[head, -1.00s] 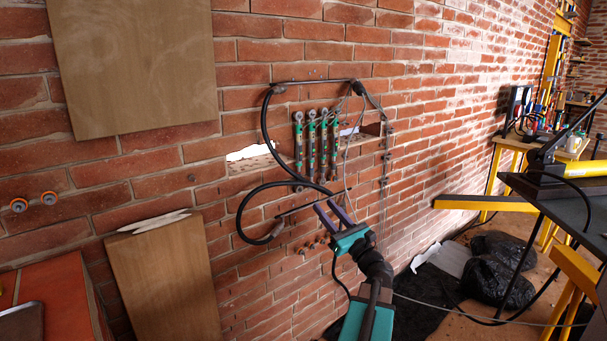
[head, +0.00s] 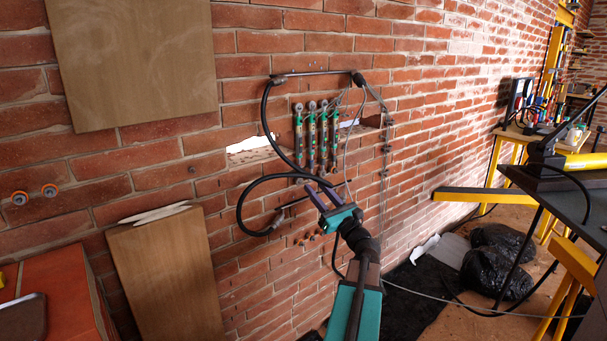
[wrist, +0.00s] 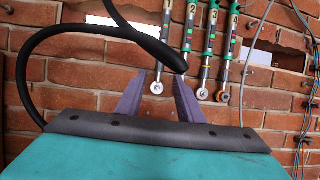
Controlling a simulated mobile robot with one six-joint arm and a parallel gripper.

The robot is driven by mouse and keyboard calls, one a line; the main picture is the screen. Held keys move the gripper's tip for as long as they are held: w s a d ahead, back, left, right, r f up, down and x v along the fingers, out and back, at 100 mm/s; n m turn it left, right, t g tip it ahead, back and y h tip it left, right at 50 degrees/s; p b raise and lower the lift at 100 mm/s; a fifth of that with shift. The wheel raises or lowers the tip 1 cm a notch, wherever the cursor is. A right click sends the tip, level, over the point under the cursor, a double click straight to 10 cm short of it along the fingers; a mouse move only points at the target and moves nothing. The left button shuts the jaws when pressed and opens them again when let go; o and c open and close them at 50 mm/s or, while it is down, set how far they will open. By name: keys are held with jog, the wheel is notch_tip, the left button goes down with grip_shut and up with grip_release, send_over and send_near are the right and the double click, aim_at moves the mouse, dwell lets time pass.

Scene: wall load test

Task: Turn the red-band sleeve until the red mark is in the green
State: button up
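Several slim upright rods with green sections hang on the brick wall in the head view (head: 316,135). In the wrist view they carry number labels, such as rod 1 (wrist: 162,45) and rod 3 (wrist: 208,55), and end in ring eyes. I cannot tell which sleeve has the red band, nor read the red mark against the green. My gripper (head: 317,189) is just below the rods, its purple fingers apart and empty. In the wrist view the eye of rod 1 appears between the fingertips (wrist: 158,78), apparently beyond them.
A black hose (head: 250,194) loops left of the gripper and crosses in front of rod 1 in the wrist view (wrist: 110,30). A thin grey cable (head: 346,150) hangs by the rods. A wooden board (head: 160,275) leans at lower left.

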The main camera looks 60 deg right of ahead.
jog(key=x, duration=0.8)
jog(key=shift+w+r, duration=0.15)
jog(key=shift+w, duration=0.2)
jog(key=shift+d, duration=0.1)
grip_shut()
